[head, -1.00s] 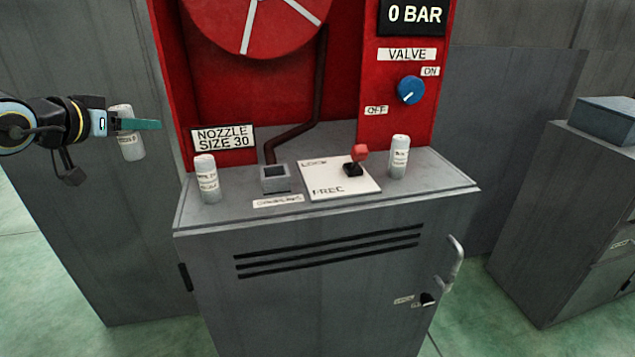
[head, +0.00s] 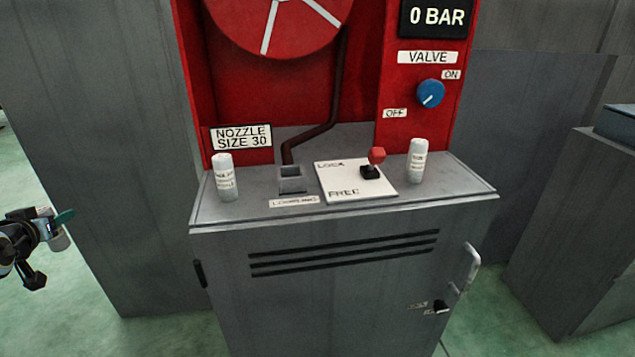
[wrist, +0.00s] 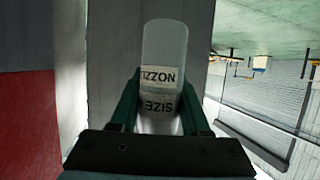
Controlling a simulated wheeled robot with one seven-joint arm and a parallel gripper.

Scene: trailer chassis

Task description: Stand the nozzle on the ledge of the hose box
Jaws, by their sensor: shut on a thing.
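My gripper (head: 62,220) is at the far left of the head view, lower than the ledge and apart from the hose box. It is shut on a pale cylindrical nozzle (head: 59,240), partly hidden by the fingers. In the wrist view the nozzle (wrist: 164,50) sits between the green fingers, with an upside-down label reading "NOZZLE SIZE"; its number is hidden. The hose box ledge (head: 340,208) is the grey top of the cabinet. One white nozzle (head: 225,178) stands upright at its left end and another (head: 417,161) at its right.
On the ledge are a grey square socket (head: 291,180) and a white LOCK/FREE plate (head: 340,186) with a red-knobbed lever (head: 374,161). A sign (head: 241,137) reads "NOZZLE SIZE 30". A grey cabinet (head: 570,220) stands right.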

